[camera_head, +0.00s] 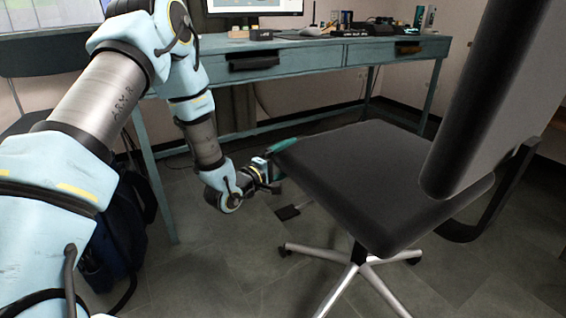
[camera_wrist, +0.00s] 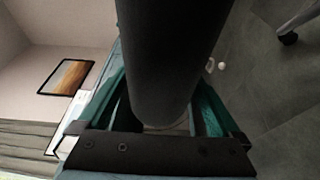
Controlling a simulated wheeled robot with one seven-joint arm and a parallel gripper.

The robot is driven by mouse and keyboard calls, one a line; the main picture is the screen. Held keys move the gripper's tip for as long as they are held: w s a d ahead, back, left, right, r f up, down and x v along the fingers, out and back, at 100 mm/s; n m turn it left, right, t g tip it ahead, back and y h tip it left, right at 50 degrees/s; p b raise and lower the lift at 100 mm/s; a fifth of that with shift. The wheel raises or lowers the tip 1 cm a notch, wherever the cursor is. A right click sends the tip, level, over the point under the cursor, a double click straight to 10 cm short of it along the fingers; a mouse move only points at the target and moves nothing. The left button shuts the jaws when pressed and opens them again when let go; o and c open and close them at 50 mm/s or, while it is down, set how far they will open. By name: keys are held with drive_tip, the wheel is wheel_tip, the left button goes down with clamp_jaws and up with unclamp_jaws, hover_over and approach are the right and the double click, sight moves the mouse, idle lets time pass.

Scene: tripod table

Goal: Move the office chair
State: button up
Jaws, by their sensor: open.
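The office chair has a dark seat (camera_head: 365,175), a tall dark backrest (camera_head: 500,90) and a pale metal star base (camera_head: 360,275) with casters. It stands on the floor to the right of my gripper (camera_head: 276,163), which is at the left corner of the seat. In the wrist view the dark seat edge (camera_wrist: 168,55) runs between the two green fingers of my gripper (camera_wrist: 165,85). The fingers are apart, one on each side of the edge. I cannot tell whether they touch it. A caster shows at the upper right of the wrist view.
A blue-grey desk (camera_head: 305,62) with drawers, a monitor (camera_head: 253,5) and small items stands behind the chair. Its left leg (camera_head: 158,185) is close to my arm. A dark blue bag (camera_head: 128,225) lies at the left. The floor (camera_head: 225,265) in front is clear.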

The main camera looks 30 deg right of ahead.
drive_tip(key=shift+c, duration=0.2)
clamp_jaws()
idle(0.6)
